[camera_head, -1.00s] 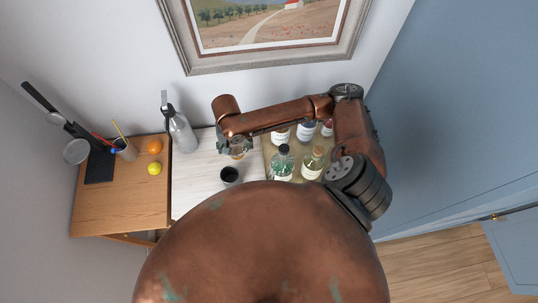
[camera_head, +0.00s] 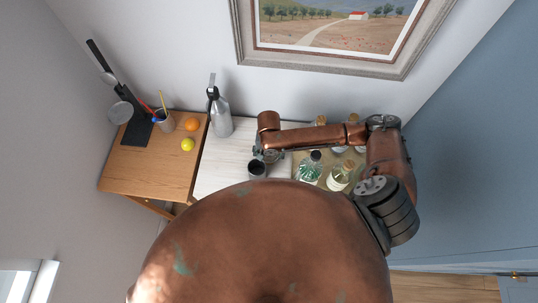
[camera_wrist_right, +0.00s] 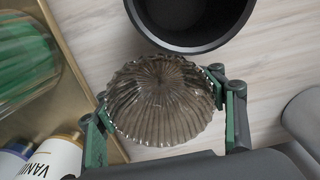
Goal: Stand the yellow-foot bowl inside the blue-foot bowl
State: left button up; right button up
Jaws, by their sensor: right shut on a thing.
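My right gripper (camera_head: 268,155) is shut on a ribbed, smoky see-through glass bowl (camera_wrist_right: 162,98); its pads press on two opposite sides in the right wrist view. The bowl's foot and its colour cannot be made out. A smooth dark cup-like vessel (camera_wrist_right: 190,18) stands right beside the held bowl in the wrist view, and it also shows in the head view (camera_head: 256,168), just below the gripper. Its foot is hidden, so I cannot tell its colour. Neither bowl can be named by foot colour. My left gripper is not in view.
A tray (camera_wrist_right: 112,150) with several bottles (camera_head: 309,167) stands right of the dark vessel. A metal siphon bottle (camera_head: 218,114) stands behind left. An orange (camera_head: 192,124), a lemon (camera_head: 187,144) and a pencil cup (camera_head: 164,120) are on the wooden top. The pale surface (camera_head: 222,160) has free room.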

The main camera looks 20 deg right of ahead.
jog(key=o, duration=1.6)
